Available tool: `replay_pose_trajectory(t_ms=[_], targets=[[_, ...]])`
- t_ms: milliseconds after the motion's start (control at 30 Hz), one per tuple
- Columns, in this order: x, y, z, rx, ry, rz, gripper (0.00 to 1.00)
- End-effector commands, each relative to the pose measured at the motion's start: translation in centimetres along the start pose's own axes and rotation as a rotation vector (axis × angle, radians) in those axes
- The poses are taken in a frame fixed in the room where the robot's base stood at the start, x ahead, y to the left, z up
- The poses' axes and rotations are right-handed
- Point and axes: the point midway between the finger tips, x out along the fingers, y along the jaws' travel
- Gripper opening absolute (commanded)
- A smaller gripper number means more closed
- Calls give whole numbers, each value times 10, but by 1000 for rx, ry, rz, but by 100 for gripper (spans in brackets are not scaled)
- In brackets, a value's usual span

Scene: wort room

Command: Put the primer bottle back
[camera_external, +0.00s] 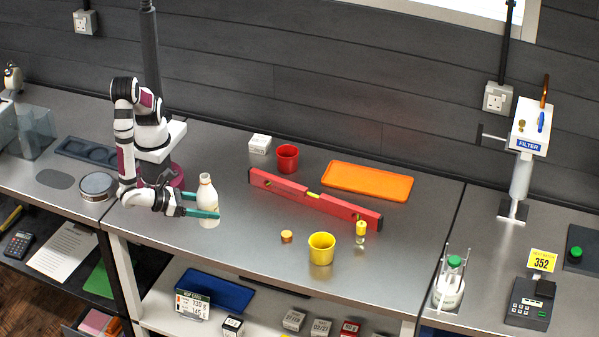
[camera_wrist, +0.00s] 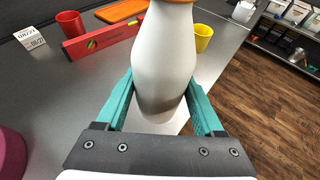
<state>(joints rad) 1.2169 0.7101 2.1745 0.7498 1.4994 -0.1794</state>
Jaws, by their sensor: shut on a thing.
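A white bottle (camera_external: 207,190), which I take to be the primer bottle, stands upright between the teal fingers of my gripper (camera_external: 204,206). My gripper is shut on its body, one finger on each side. I see no readable label. I cannot tell whether its base touches the steel bench (camera_external: 260,240) or hangs just above it.
To the right are a red spirit level (camera_external: 300,194), a red cup (camera_external: 287,158), an orange tray (camera_external: 367,181), a small brown cap (camera_external: 287,237), a yellow cup (camera_external: 321,248) and a yellow-topped vial (camera_external: 361,229). A dark recessed holder (camera_external: 88,150) and a round tin (camera_external: 97,186) lie left.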

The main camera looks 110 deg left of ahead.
Motion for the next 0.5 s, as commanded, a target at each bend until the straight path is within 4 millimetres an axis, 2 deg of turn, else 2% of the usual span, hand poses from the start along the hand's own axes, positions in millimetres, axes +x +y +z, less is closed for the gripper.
replay_pose_trajectory(t_ms=[200,300,433,500], targets=[[60,4,-8,3,-1,7,1],[81,4,-12,2,0,6,1],[95,4,-17,3,0,3,1],[101,4,-30,6,1,1,1]])
